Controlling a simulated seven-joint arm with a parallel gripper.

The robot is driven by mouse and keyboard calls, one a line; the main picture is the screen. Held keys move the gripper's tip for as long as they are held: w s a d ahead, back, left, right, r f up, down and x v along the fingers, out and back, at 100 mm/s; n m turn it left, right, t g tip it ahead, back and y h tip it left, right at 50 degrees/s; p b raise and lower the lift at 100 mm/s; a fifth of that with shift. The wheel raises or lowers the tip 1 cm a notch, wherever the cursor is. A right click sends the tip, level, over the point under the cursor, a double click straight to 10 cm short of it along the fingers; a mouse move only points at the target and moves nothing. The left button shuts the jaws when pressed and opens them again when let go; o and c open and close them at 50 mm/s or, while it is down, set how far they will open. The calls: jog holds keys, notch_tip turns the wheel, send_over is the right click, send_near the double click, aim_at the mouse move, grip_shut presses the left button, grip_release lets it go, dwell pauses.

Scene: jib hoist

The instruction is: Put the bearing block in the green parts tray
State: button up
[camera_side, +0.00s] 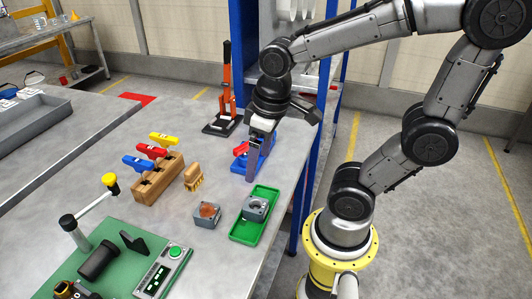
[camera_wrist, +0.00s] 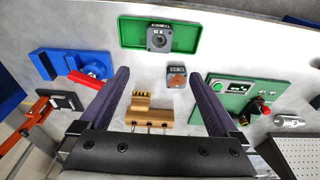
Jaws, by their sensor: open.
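The green parts tray (camera_side: 235,236) lies near the table's right edge and shows at the top of the wrist view (camera_wrist: 128,34). A grey bearing block (camera_side: 255,209) with a round bore sits inside it, also visible in the wrist view (camera_wrist: 160,38). A second grey block (camera_side: 207,215) with an orange-brown centre stands on the bare table left of the tray; the wrist view shows it (camera_wrist: 176,77) below the tray. My gripper (camera_side: 251,172) is open and empty, raised above the table behind the tray. Its fingers are spread wide in the wrist view (camera_wrist: 158,77).
A blue fixture with a red handle (camera_side: 241,149) stands beneath my gripper. A wooden holder (camera_side: 158,184) with coloured handles and a brush (camera_side: 194,178) are further left. A green mat (camera_side: 115,255) with a button box lies in front. An orange-levered tool (camera_side: 226,90) stands behind.

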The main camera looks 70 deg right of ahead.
jog(key=s+r+t, duration=0.2)
jog(key=r, duration=0.1)
jog(key=s+r+t, duration=0.1)
jog(key=shift+s+a+r+t, duration=0.25)
jog(key=shift+a+r+t, duration=0.05)
dwell(1.0)
